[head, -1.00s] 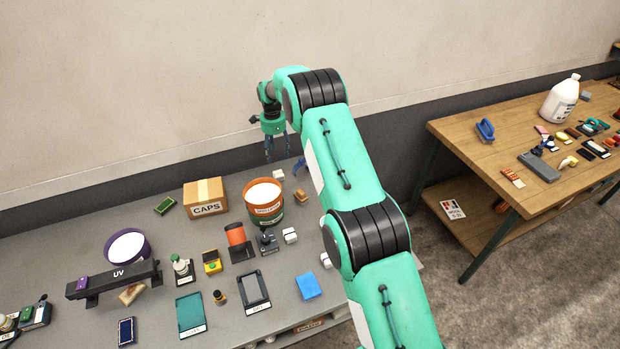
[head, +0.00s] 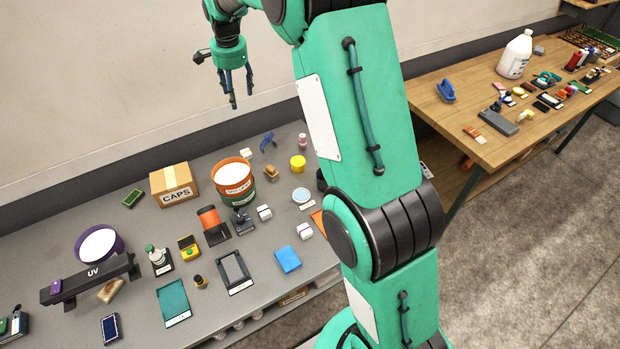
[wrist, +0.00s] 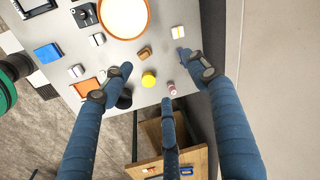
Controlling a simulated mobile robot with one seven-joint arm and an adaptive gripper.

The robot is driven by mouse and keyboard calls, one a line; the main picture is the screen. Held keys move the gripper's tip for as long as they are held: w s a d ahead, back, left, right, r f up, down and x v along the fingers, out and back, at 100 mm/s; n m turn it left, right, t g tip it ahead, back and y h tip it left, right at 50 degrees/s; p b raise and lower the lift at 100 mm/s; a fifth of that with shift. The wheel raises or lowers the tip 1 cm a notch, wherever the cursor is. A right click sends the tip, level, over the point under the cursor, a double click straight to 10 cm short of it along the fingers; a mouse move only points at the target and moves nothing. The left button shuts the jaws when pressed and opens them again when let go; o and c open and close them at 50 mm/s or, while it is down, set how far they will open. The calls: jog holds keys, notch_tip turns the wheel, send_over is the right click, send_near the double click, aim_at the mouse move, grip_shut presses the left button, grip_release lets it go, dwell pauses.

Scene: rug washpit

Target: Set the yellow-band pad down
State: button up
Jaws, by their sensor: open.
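A small white pad with what looks like a yellow band (wrist: 178,32) lies flat on the grey table, near its back edge by the wall. In the head view the same pad (head: 244,153) sits just behind the orange-rimmed bucket (head: 233,186); its band is too small to make out there. My gripper (head: 240,97) is in the air above the back of the table, apart from the pad. Its blue fingers (wrist: 158,75) are spread and nothing is between them. In the wrist view the pad shows beyond the fingertips.
Near the pad are a blue clip-like piece (head: 267,141), a tan block (head: 271,173), a yellow jar (head: 298,163) and a pink bottle (head: 302,142). Two other white pads (head: 264,212) (head: 305,231) lie further forward. A CAPS box (head: 174,184) stands left of the bucket.

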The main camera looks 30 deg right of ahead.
jog(key=s+a+r+n+t, duration=0.1)
jog(key=s+r+n, duration=0.1)
jog(key=s+r, duration=0.5)
jog(key=s+r+n, duration=0.2)
jog(key=s+r, duration=0.2)
jog(key=s, duration=0.6)
jog(key=s+a+r+n+t, duration=0.1)
jog(key=s+r+n, duration=0.1)
jog(key=s+r, duration=0.5)
jog(key=s+f+n+t, duration=0.1)
jog(key=s+f+n, duration=0.2)
jog(key=s, duration=1.1)
jog(key=s+a+f+n, duration=0.1)
jog(key=s+f+n, duration=0.2)
jog(key=s, duration=1.1)
jog(key=shift+t, duration=0.4)
jog(key=shift+s, duration=0.1)
notch_tip(320, 180, down, 9)
jog(key=b, duration=0.9)
jog(key=shift+r, duration=0.15)
